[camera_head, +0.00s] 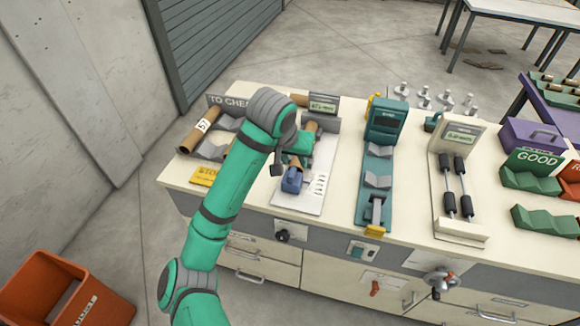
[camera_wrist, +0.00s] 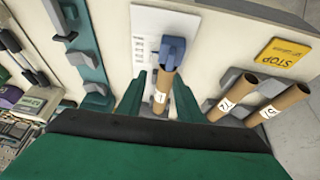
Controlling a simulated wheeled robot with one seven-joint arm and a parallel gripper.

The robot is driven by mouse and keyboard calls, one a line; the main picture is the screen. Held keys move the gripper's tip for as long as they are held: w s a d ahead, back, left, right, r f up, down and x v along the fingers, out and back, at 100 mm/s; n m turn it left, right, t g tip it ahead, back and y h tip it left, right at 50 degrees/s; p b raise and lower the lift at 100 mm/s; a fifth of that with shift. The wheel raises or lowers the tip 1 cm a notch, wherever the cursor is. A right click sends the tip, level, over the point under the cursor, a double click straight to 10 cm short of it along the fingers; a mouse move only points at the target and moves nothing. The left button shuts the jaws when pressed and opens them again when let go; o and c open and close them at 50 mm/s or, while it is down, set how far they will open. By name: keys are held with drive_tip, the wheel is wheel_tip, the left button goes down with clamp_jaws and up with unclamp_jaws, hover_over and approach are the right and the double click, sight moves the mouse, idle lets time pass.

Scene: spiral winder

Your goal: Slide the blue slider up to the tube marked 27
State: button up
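The blue slider (camera_head: 291,180) sits on the white plate of a measuring stand, at the near end of a brown cardboard tube (camera_head: 297,166). In the wrist view the slider (camera_wrist: 173,48) is just beyond the end of the tube (camera_wrist: 163,88). I cannot tell whether slider and tube touch. The tube's label is partly visible, but its number is not readable. My gripper (camera_head: 289,158) is over the tube, behind the slider. In the wrist view its fingers (camera_wrist: 160,78) are apart, one on each side of the tube, with a gap visible at the left finger. My arm partly hides the stand.
More tubes (camera_head: 199,130) lie in a grey rack on the left, by a yellow STOP sign (camera_head: 205,175). A small display (camera_head: 323,104) stands behind the measuring stand. A teal device (camera_head: 386,121) and a roller stand (camera_head: 461,140) are to the right.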

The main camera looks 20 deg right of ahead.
sight(292, 172)
drive_tip(key=shift+y, duration=0.4)
drive_tip(key=x, duration=0.3)
drive_tip(key=a+x, duration=0.1)
drive_tip(key=x, duration=0.5)
drive_tip(key=shift+w+a+f, duration=0.2)
drive_tip(key=shift+w+f, duration=0.2)
clamp_jaws()
